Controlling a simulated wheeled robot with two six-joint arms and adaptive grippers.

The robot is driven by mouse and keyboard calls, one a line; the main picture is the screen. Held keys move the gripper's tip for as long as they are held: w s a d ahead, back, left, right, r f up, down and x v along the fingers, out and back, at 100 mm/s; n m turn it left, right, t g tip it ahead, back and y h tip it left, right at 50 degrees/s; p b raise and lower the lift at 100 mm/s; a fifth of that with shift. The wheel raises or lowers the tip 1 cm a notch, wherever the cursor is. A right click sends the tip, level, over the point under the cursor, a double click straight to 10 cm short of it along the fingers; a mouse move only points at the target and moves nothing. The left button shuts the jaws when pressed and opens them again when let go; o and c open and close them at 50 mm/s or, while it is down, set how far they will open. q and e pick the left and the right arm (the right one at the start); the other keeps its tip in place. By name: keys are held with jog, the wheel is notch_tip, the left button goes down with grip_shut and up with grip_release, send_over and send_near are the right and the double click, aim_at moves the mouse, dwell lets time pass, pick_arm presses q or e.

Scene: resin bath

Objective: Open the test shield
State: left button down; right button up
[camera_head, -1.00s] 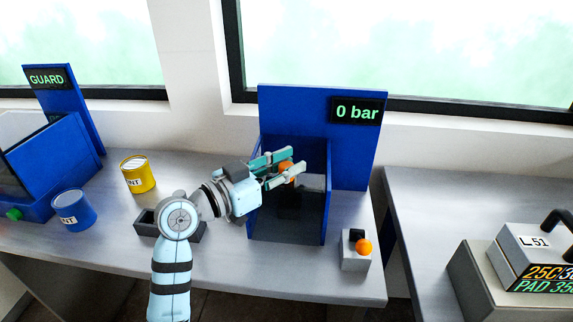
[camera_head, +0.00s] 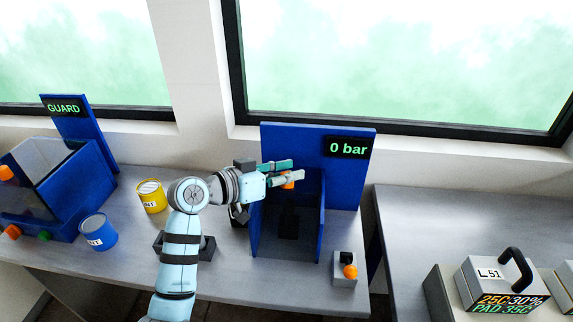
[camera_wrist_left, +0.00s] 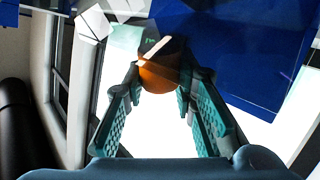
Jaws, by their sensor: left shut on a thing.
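The test station is a blue box with a tall blue back panel (camera_head: 344,184) and a display reading "0 bar" (camera_head: 348,148). The test shield's orange knob (camera_head: 289,185) shows at the upper part of the box; its see-through panel is hard to make out. My left gripper (camera_head: 284,174) is shut on this knob, above the box's upper left side. In the left wrist view the orange knob (camera_wrist_left: 158,68) sits between the fingertips. Inside the box a dark fixture (camera_head: 289,218) shows below the gripper. My right gripper is not in view.
A grey block with an orange button (camera_head: 350,272) stands right of the box. A dark tray (camera_head: 207,247) lies behind my left arm. Yellow (camera_head: 152,199) and blue (camera_head: 99,233) cans and the GUARD station (camera_head: 65,107) are at left. A handled case (camera_head: 497,283) stands on the right bench.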

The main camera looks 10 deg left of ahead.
pick_arm(q)
jog(key=r+p, duration=0.1)
jog(key=w+r+p, duration=0.1)
jog(key=r, duration=0.1)
jog(key=shift+w+p, duration=0.3)
jog(key=shift+w+r+n+g+p, duration=0.1)
jog(key=shift+w+n+g+p, duration=0.2)
jog(key=shift+w+p, duration=0.2)
jog(key=shift+s, duration=0.1)
jog(key=c, duration=1.3)
grip_release()
jog(key=v, duration=1.2)
